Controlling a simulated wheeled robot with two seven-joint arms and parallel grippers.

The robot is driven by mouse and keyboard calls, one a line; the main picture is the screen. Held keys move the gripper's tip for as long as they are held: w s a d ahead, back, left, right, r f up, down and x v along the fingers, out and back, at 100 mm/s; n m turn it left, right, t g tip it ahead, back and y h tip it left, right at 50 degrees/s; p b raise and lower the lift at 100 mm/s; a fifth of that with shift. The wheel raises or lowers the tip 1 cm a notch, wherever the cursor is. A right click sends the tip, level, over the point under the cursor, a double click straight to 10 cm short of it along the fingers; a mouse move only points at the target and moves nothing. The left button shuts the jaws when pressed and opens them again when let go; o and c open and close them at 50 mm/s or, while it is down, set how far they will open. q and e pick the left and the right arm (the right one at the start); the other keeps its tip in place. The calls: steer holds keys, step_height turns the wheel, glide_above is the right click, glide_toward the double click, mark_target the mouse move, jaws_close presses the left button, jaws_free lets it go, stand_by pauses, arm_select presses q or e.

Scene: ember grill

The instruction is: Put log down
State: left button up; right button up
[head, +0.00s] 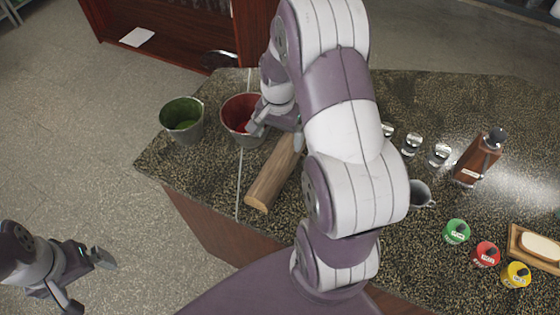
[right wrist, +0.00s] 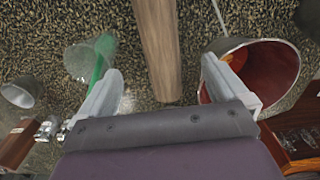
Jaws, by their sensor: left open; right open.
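The brown wooden log (head: 273,182) lies on the speckled stone counter, to the right of the red-lined bucket. Its far end is hidden by my right arm. My right gripper (head: 275,132) is open over the far end of the log, beside that bucket. In the right wrist view the log (right wrist: 157,45) runs between the two spread fingers (right wrist: 165,80), with visible gaps on both sides. My left gripper (head: 89,281) is open and empty, low at the left over the floor, away from the counter.
The red-lined bucket (head: 238,108) is close to my right gripper; a green-lined bucket (head: 182,126) stands left of it. To the right are several glasses (head: 411,144), a pepper mill (head: 479,158), a metal mug (head: 420,194), small coloured pots (head: 456,231) and a wooden tray (head: 517,238).

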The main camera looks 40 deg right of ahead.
mark_target(279, 157)
step_height(279, 157, down, 12)
steer(key=p, duration=0.3)
steer(key=shift+s+f+p, duration=0.1)
steer(key=shift+f+p, duration=0.1)
steer(key=shift+p, duration=0.15)
steer(key=shift+f, duration=0.1)
steer(key=c, duration=1.8)
steer(key=shift+c, duration=0.2)
